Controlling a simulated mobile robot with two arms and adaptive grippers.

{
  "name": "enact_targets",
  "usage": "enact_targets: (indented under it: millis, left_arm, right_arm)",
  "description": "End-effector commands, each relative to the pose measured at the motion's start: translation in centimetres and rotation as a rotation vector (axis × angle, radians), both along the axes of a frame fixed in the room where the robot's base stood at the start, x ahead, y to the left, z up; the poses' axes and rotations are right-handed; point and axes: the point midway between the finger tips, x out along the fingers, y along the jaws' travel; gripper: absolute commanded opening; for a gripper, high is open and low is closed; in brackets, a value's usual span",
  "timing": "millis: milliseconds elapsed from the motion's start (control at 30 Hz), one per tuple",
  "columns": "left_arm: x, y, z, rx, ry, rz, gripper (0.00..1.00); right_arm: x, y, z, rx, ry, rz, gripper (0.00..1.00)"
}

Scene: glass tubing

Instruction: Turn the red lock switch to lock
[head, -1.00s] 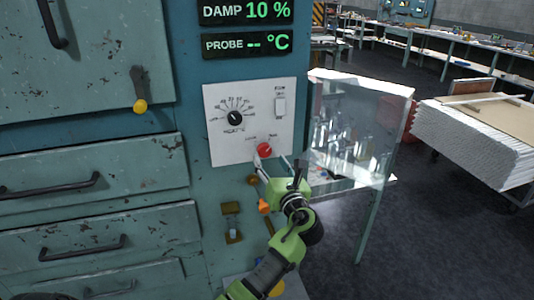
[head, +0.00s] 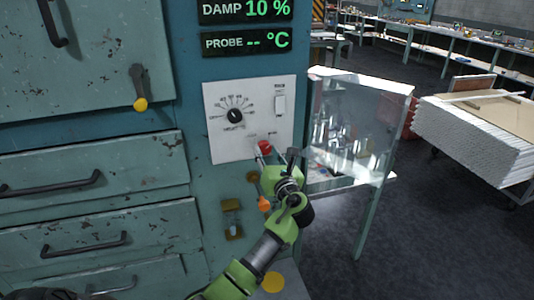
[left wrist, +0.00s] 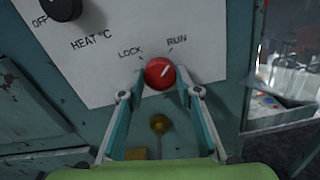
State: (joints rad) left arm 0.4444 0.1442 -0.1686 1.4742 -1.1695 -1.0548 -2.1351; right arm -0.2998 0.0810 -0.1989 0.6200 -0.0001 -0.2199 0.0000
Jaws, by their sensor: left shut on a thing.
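The red lock switch (head: 264,147) is a round knob at the lower right of the white control panel (head: 222,140). In the left wrist view the switch (left wrist: 160,73) sits between the printed words LOCK (left wrist: 129,52) and RUN (left wrist: 177,40). Its white pointer line slants up and right, toward RUN. My left gripper (left wrist: 160,78) is shut on the knob, with a finger on each side; its fingertips are partly hidden by the knob. In the head view my left arm comes up from below to the switch. My right gripper is not in view.
A black heat dial (head: 235,116) and a white rocker switch (head: 280,106) are above on the same panel. A clear shield (head: 358,125) stands close at the right. Below are a brass knob (head: 252,177) and a brass-plated toggle (head: 232,220).

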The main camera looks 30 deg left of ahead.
Motion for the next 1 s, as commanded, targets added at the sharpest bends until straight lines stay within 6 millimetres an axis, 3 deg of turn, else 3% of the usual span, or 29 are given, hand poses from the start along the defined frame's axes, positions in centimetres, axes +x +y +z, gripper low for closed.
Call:
enact_targets:
  millis: [367, 1000]
  left_arm:
    - [0.0, 0.0, -0.1, -0.081, -0.095, 0.000, 0.10]
    - [-0.1, 0.0, -0.3, -0.460, -0.539, 0.000, 0.10]
  right_arm:
    - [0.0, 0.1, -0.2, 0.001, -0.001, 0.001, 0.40]
    - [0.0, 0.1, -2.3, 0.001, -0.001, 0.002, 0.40]
